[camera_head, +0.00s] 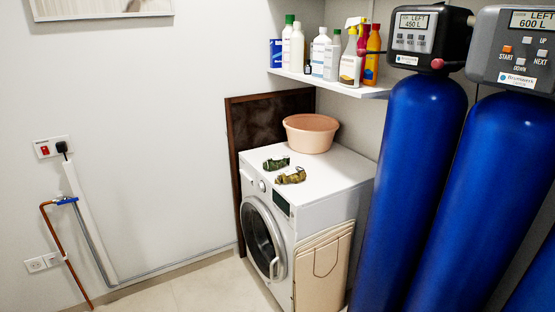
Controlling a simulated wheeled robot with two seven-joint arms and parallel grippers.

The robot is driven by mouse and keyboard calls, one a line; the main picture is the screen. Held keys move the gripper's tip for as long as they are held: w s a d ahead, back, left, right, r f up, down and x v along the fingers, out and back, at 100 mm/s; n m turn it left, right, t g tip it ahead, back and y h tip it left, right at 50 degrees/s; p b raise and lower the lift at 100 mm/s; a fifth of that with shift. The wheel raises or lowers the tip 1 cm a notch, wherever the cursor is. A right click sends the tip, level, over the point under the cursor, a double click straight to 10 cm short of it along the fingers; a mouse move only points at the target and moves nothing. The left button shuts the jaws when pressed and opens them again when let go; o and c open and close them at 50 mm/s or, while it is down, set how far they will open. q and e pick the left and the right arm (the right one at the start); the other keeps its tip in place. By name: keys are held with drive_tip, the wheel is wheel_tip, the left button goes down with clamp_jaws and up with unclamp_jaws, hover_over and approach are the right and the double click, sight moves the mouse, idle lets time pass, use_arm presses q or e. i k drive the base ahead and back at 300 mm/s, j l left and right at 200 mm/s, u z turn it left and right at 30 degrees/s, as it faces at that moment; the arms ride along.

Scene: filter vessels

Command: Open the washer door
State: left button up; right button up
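The washer (330,183) is a white front-loading machine in the middle of the head view, its front turned to the left. Its round door (262,238), with a grey rim and dark glass, looks closed on the front face. A light handle (274,268) shows at the door's lower right edge. A dial and a dark display panel (282,203) sit above the door. Neither of my grippers shows in this view.
Tall blue filter vessels (423,175) stand close to the washer's right. A beige folded item (322,265) leans on its side. A pink basin (311,133) and two small patterned items (290,176) are on top. A bottle shelf (335,82) hangs above. The floor (205,290) left of the door is clear.

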sight(275, 272)
drive_tip(key=i+l+u, duration=0.15)
drive_tip(key=i+l, duration=0.15)
drive_tip(key=i+l+u, duration=0.1)
drive_tip(key=i+l, duration=0.15)
drive_tip(key=l, duration=0.15)
drive_tip(key=i+l+u, duration=0.15)
drive_tip(key=l, duration=0.25)
drive_tip(key=i+l+u, duration=0.1)
drive_tip(key=i+l, duration=0.2)
drive_tip(key=l, duration=0.15)
drive_tip(key=i+j, duration=0.4)
drive_tip(key=j, duration=0.2)
drive_tip(key=i+j+u, duration=0.1)
drive_tip(key=j, duration=0.2)
drive_tip(key=i+j+u, duration=0.15)
drive_tip(key=j, duration=0.15)
drive_tip(key=i+j+u, duration=0.1)
drive_tip(key=j, duration=0.15)
